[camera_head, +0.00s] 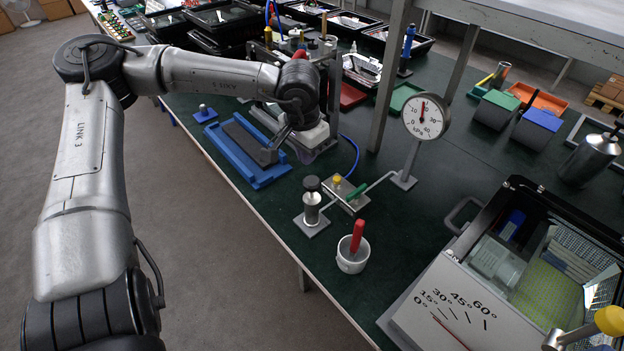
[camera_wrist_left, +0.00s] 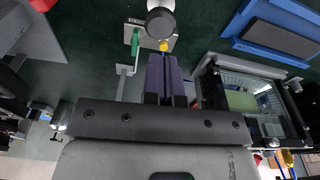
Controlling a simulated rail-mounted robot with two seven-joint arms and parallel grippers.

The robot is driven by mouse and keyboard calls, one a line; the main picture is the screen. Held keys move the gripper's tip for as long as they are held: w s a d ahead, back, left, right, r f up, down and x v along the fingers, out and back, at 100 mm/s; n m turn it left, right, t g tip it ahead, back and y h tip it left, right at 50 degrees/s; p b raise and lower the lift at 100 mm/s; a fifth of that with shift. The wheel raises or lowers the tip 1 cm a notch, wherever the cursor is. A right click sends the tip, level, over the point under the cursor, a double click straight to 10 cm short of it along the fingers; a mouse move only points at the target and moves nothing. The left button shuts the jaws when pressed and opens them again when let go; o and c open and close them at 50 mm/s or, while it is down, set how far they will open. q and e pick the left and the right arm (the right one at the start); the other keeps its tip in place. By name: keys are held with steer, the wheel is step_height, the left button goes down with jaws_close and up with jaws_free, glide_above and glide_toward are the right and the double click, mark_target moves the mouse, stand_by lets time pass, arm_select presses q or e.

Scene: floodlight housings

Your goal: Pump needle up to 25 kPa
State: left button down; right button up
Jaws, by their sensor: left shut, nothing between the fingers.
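The gauge (camera_head: 426,117) stands upright on a post, its dial marked in kPa; its red needle points almost straight up, near 20. The pump (camera_head: 312,203) is a metal cylinder with a round black knob on top. Beside it a plate carries a yellow button (camera_head: 337,180) and a green lever (camera_head: 356,192). A pipe runs from there to the gauge post. In the left wrist view my left gripper (camera_wrist_left: 165,58) is shut and empty; its purple fingers point toward the yellow button (camera_wrist_left: 164,46) and black knob (camera_wrist_left: 160,22). In the head view its fingertips are hard to make out.
A white cup (camera_head: 353,262) with a red-handled tool stands near the front table edge. A blue tray (camera_head: 262,181) lies left of the pump. A glass-topped case (camera_head: 450,310) with an angle scale fills the right front. A grey shelf post (camera_head: 390,80) rises behind the pump.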

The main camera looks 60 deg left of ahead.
mark_target(308, 183)
arm_select(q)
steer(key=shift+f, duration=0.2)
steer(key=shift+w+a+f+b, duration=0.1)
steer(key=shift+w+f+b, duration=0.05)
steer(key=shift+f+b, duration=1.35)
steer(key=shift+w+a+f+b, duration=0.15)
steer(key=shift+f+b, duration=0.95)
steer(key=shift+f, duration=0.7)
steer(key=shift+d+f, duration=0.1)
step_height(308, 183, down, 4)
steer(key=b, duration=0.3)
steer(key=shift+f+b, duration=0.1)
steer(key=shift+b, duration=0.25)
steer(key=shift+s+r+p, duration=0.1)
steer(key=shift+r+p, duration=0.2)
steer(key=shift+p, duration=0.05)
steer(key=shift+s+d+r+p, duration=0.2)
steer(key=shift+s+r+p, duration=0.45)
steer(key=shift+p, duration=0.3)
steer(key=shift+s+d+f+p, duration=0.15)
steer(key=shift+s+f+p, duration=0.2)
steer(key=shift+s, duration=0.35)
